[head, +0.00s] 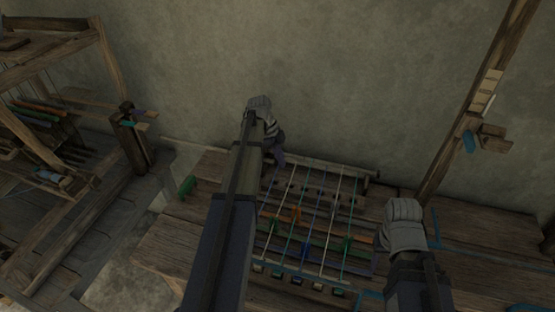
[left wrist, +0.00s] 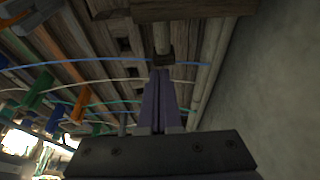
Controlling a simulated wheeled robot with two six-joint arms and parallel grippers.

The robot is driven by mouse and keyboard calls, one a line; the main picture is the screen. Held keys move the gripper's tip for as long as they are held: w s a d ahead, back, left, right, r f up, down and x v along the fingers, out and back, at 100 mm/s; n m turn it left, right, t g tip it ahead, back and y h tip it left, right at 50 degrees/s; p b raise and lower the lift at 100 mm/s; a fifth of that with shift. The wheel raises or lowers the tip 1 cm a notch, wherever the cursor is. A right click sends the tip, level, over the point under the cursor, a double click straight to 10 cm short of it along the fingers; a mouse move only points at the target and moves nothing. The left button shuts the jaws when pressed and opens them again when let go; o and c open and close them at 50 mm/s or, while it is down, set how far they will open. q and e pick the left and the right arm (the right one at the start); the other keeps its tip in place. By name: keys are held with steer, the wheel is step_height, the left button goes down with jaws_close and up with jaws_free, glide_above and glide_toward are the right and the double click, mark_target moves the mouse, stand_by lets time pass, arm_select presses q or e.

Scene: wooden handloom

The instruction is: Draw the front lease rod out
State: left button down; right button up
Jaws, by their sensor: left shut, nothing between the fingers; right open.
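A small frame of stretched coloured threads (head: 316,215) lies on the wooden table, with several wooden bars crossing under the threads. I cannot tell which bar is the front lease rod. My left gripper (head: 279,159) is at the far left corner of this frame. In the left wrist view its purple fingers (left wrist: 161,78) are shut together and empty. Their tips point at a small dark wooden block (left wrist: 164,59) on a short bar, close to it; contact is unclear.
A pale round rail (head: 325,167) runs along the back of the frame near the wall. Orange (head: 297,213) and green pieces sit among the threads. A wooden post (head: 480,95) rises at right. A larger timber structure (head: 60,120) stands at left. A green block (head: 187,186) lies left of the frame.

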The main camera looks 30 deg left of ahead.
steer(key=shift+s+a, duration=0.15)
steer(key=shift+a, duration=0.05)
arm_select(q)
step_height(320, 180, up, 10)
steer(key=p, duration=0.9)
steer(key=shift+a+f, duration=0.2)
arm_select(e)
step_height(320, 180, up, 10)
steer(key=shift+f, duration=0.25)
